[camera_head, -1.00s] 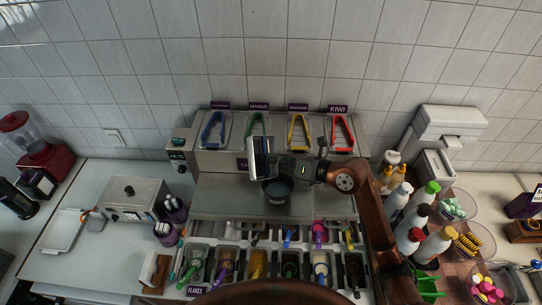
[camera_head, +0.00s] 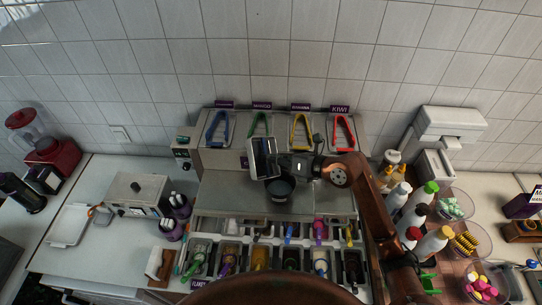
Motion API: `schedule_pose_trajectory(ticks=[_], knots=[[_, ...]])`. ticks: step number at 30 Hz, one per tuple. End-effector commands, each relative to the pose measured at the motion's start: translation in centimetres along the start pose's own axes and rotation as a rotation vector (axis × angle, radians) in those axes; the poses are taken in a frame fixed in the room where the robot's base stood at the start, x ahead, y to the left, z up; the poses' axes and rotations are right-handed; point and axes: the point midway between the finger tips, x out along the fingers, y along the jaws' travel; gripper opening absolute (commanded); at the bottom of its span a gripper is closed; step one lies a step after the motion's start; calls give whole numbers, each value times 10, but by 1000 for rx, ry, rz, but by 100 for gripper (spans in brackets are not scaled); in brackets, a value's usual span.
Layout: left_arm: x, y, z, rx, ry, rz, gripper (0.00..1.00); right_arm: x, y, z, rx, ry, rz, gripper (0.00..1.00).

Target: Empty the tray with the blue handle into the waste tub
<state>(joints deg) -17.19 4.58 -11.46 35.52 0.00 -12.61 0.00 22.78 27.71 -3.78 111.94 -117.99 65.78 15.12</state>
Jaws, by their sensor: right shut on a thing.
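My right gripper (camera_head: 299,167) reaches in from the right over the steel counter, shut on a small metal tray (camera_head: 262,160). The tray is steeply tilted, its pale face partly toward the camera. Its contents and any handle colour cannot be made out. A dark round tub (camera_head: 280,190) is just below the gripper, at the tray's lower right; I cannot tell whether it is the waste tub. My left gripper is not in view.
Several topping compartments with coloured utensils (camera_head: 259,258) are in front. Bottles (camera_head: 413,215) and clear bowls (camera_head: 467,238) crowd the right. Steel counter (camera_head: 225,205) is clear left of the tub.

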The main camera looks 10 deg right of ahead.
Motion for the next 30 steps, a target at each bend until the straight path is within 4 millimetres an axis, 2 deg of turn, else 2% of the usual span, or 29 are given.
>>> schedule_pose_trajectory(ticks=[30], knots=[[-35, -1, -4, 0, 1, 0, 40, 11, 2, 0, -28, 102, -89, 0]])
